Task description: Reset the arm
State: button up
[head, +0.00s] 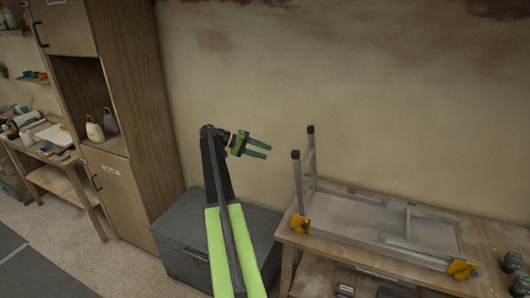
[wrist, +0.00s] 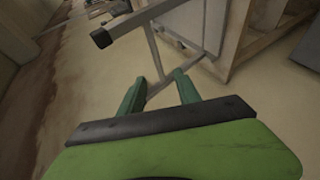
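My gripper (head: 268,150), green with dark green fingers, is raised in front of the plaster wall at the end of my outstretched arm, above the grey chest. Its two fingers point right and stand apart with nothing between them. In the wrist view my gripper (wrist: 160,77) also shows its fingers apart and empty. Past the fingertips there is a grey metal frame (wrist: 153,50); I cannot tell from this view how far off it is.
A grey chest (head: 183,227) stands below my arm. To the right, a wooden bench (head: 497,238) carries a folded metal frame (head: 385,247) with upright legs and yellow feet. A tall wooden cabinet (head: 135,90) and a cluttered worktable (head: 66,184) are at left. The wall (head: 400,90) is bare.

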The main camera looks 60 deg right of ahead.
jog(key=w+a+f+n+t+h+b, duration=0.1)
jog(key=w+a+f+n+h+b, duration=0.15)
jog(key=w+a, duration=0.6)
jog(key=w+a+f+n+t+b, duration=0.1)
jog(key=w+a+f+t, duration=0.2)
jog(key=a, duration=0.5)
jog(key=w+a+f+n+b, duration=0.1)
jog(key=w+a+f+b, duration=0.15)
jog(key=w+a, duration=0.4)
jog(key=w+a+f+n+t+b, duration=0.1)
jog(key=w+a+f+n+t, duration=0.15)
jog(key=a, duration=0.65)
jog(key=a+f+n+t+y+b, duration=0.1)
jog(key=a+f, duration=0.3)
jog(key=a, duration=0.6)
jog(key=a+f+n+t+y+b, duration=0.15)
jog(key=a+f, duration=0.35)
jog(key=a, duration=0.5)
jog(key=s+a+f+n+t+y, duration=0.1)
jog(key=s+a+f+n+y, duration=0.1)
jog(key=a, duration=0.9)
jog(key=s+a+f+n+t+y+b, duration=0.1)
jog(key=s+a+f+y, duration=0.3)
jog(key=a, duration=0.8)
jog(key=shift+s+n+t, duration=0.5)
jog(key=shift+s+n, duration=0.35)
jog(key=shift+d, duration=0.1)
